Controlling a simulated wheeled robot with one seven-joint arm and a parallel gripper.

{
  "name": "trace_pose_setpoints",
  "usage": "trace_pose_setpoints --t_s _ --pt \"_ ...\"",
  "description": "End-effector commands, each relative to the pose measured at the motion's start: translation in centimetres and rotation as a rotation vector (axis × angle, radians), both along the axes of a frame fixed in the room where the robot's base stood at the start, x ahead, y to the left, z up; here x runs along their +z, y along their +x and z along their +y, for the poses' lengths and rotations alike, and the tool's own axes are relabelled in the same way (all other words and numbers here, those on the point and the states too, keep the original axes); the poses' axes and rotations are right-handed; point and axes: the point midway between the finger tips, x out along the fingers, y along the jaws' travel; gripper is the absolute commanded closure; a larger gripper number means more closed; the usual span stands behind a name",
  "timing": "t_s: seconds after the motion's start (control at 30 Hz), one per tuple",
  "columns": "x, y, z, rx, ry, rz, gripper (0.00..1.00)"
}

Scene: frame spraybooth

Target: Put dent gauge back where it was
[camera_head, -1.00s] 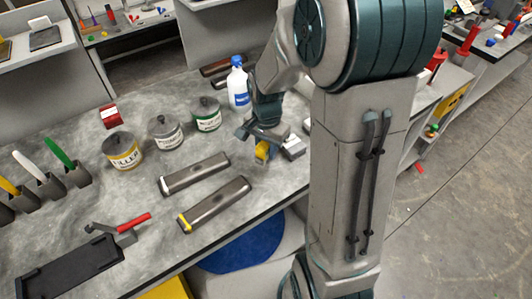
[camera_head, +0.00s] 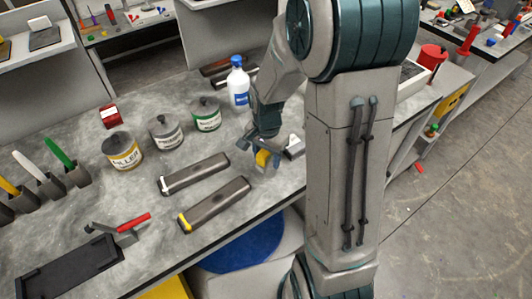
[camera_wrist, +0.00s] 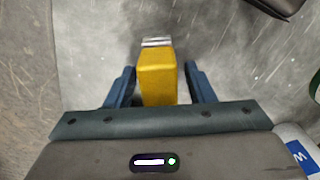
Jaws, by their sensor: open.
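A yellow block with a silver end (camera_wrist: 156,76), probably the dent gauge, is between my gripper's fingers in the wrist view. Narrow gaps show between it and the two blue fingers. My gripper (camera_wrist: 160,88) is open around it. In the head view the yellow block (camera_head: 262,159) shows below my gripper (camera_head: 264,150), near the front edge of the grey worktop (camera_head: 130,195). I cannot tell whether it touches the worktop. A small grey and white item (camera_head: 294,146) is just right of my gripper, partly hidden by my arm.
Two dark bars (camera_head: 195,173) (camera_head: 215,205) lie left of my gripper. Several tins (camera_head: 122,150) and a white-blue bottle (camera_head: 239,85) stand behind. A red-handled tool (camera_head: 122,228) and a black tray (camera_head: 70,272) are at front left. Bare worktop lies between the tins and the bars.

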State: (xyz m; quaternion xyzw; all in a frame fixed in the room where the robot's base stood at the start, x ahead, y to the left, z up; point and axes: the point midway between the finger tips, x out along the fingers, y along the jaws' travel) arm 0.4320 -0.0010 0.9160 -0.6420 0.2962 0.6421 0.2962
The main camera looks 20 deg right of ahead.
Motion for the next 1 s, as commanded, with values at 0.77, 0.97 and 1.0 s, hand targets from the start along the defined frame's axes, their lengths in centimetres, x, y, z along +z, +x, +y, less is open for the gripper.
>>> trace_pose_setpoints --t_s 0.77,0.97,1.0 --pt "11.6 0.1 0.0 0.0 0.0 -0.003 0.51" --pt "13.1 -1.0 0.0 0.053 -0.003 -0.02 0.51" --pt "13.5 -1.6 0.0 0.089 -0.005 -0.032 0.51"
